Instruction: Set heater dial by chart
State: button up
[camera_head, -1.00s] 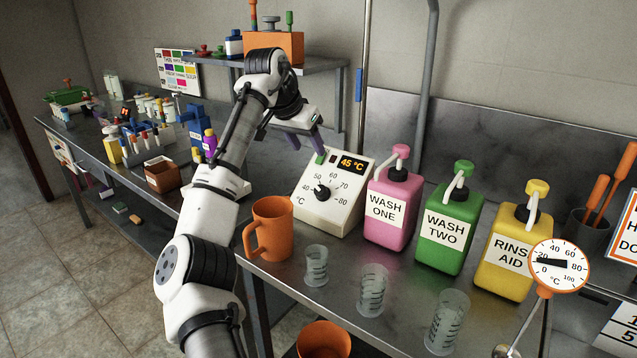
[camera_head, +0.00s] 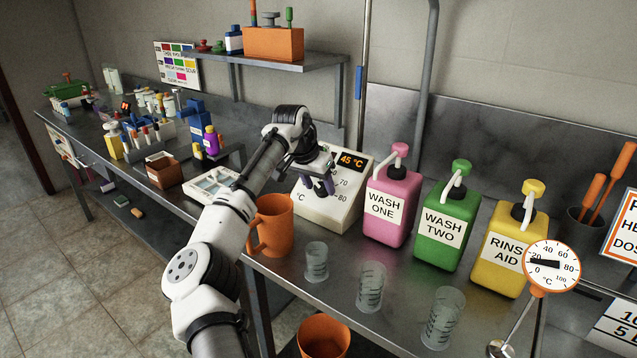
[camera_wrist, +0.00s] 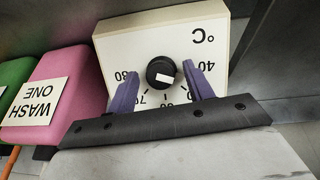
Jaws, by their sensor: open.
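The white heater box (camera_head: 328,213) stands on the steel bench with an orange display (camera_head: 351,161) reading 45 °C. Its round black dial (camera_wrist: 161,72) shows in the wrist view, ringed by numbers from 40 to 80. A white mark on the knob points roughly towards 60; the exact setting is unclear. My gripper (camera_wrist: 164,85) is open, its purple fingers on either side of the dial and apart from it.
An orange mug (camera_head: 274,222) stands close left of the heater. A pink WASH ONE bottle (camera_head: 391,212) stands close on its right, then green and yellow bottles. Several clear beakers (camera_head: 371,287) and a round thermometer (camera_head: 552,266) are along the front.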

jog(key=shift+f, duration=0.2)
jog(key=c, duration=0.9)
